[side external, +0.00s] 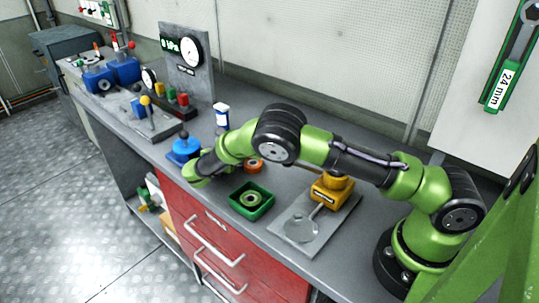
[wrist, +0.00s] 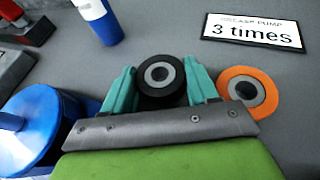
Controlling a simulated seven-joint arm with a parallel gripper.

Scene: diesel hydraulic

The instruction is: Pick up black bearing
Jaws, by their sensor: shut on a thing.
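The black bearing (wrist: 161,80) shows in the wrist view as a thick black ring with a grey inner ring and dark hole. My gripper (wrist: 161,90) has its two teal fingers against the bearing's left and right sides, shut on it. In the side external view my gripper is mostly hidden behind my green wrist, and I cannot make out the bearing there. I cannot tell whether the bearing touches the bench.
An orange bearing (wrist: 248,90) lies close to the right finger. A blue container (wrist: 38,125) stands at left, a blue-and-white can (wrist: 100,20) behind. A "3 times" sign (wrist: 253,32) lies at upper right. A green tray (side external: 251,200) holding a green ring sits near the bench's front edge.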

